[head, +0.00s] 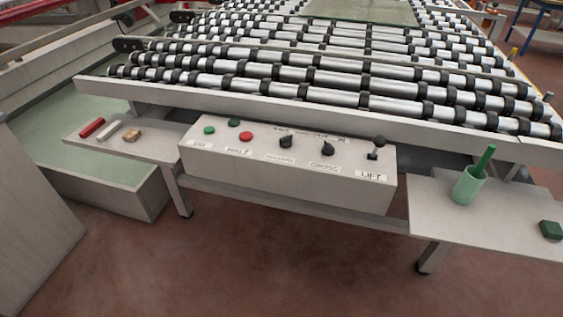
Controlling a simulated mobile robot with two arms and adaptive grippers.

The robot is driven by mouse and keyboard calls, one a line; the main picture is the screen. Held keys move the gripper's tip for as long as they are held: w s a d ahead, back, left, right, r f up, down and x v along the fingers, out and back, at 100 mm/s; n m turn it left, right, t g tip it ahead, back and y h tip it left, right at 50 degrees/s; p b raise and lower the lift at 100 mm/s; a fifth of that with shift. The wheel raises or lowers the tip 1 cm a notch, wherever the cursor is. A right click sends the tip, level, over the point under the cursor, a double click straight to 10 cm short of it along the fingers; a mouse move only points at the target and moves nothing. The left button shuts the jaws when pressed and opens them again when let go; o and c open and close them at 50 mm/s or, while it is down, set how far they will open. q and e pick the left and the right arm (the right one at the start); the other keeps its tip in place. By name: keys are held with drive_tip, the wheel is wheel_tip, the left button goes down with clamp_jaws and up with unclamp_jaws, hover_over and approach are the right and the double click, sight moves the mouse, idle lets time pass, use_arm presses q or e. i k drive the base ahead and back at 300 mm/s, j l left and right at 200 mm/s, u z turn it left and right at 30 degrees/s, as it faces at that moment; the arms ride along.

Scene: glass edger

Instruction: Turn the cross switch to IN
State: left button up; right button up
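The cross switch (327,149) is a black rotary knob on top of the pale grey control box (285,185), right of centre. A label below it appears to read CROSS. Small position marks lie above it, too small to read surely. I cannot tell which mark the knob points to. Another black knob (286,142) sits to its left, and a black lever (376,148) with a LIFT label to its right. Neither of my grippers shows in the head view, and nothing touches the switch.
A roller conveyor (330,85) rises behind. A left shelf (150,147) holds small blocks; a right shelf (440,215) holds a green cup (468,188). Floor in front is clear.

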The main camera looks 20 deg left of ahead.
sight(328, 150)
drive_tip(key=i+j+z, duration=0.1)
drive_tip(key=j+z, duration=0.35)
drive_tip(key=z, duration=0.25)
drive_tip(key=j+z, duration=0.35)
drive_tip(key=i+l, duration=0.05)
